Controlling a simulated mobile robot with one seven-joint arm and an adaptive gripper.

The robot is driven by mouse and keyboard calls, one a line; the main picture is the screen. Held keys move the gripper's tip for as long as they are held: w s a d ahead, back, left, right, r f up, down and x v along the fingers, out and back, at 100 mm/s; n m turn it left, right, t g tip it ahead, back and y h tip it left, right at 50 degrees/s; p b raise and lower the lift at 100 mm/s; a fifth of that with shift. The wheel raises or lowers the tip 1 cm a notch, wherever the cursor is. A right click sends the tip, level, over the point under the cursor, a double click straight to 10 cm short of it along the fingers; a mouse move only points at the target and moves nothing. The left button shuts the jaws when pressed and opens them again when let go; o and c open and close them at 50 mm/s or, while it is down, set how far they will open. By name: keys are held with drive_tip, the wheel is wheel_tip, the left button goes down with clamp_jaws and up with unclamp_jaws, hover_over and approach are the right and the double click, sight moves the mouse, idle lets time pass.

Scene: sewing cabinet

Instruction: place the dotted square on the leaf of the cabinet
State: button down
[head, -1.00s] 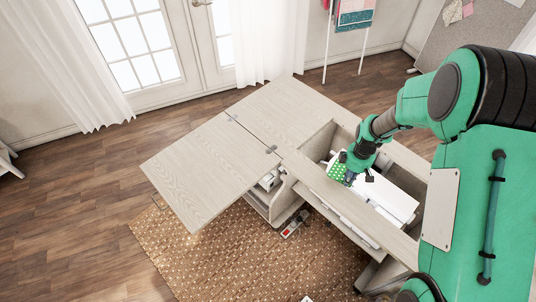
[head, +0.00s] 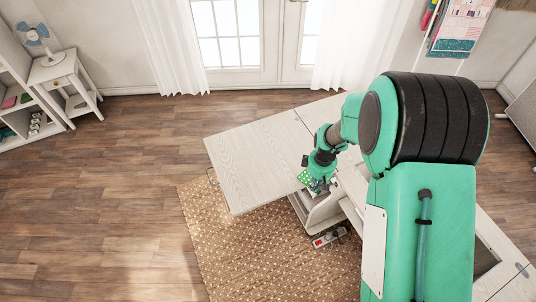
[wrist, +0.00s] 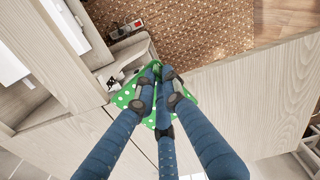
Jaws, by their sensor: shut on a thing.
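The green square with white dots (head: 305,177) is held by my gripper (head: 318,190), whose fingers are shut on it. In the wrist view the dotted square (wrist: 122,97) shows behind my blue fingers (wrist: 160,80), which pinch it. The leaf (head: 250,160) is a pale wood panel swung out at the left of the cabinet. My gripper and the square are close to the leaf's right edge, beside the open cabinet. In the wrist view the leaf (wrist: 250,100) spreads to the right of the fingers. The top of the leaf looks bare.
The cabinet's open shelf (head: 325,213) lies below the gripper. A power strip (head: 329,237) lies on the woven rug (head: 230,245). A side table with a fan (head: 62,75) stands far left. My arm hides much of the cabinet top.

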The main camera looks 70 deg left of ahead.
drive_tip(key=s+a, duration=0.4)
drive_tip(key=s, duration=0.4)
drive_tip(key=shift+w+a, duration=0.1)
drive_tip(key=shift+a, duration=0.05)
hover_over(289, 163)
drive_tip(key=shift+w+f, duration=0.1)
drive_tip(key=shift+f, duration=0.75)
drive_tip(key=shift+f+b, duration=0.45)
drive_tip(key=shift+f, duration=1.3)
drive_tip(key=shift+f, duration=0.15)
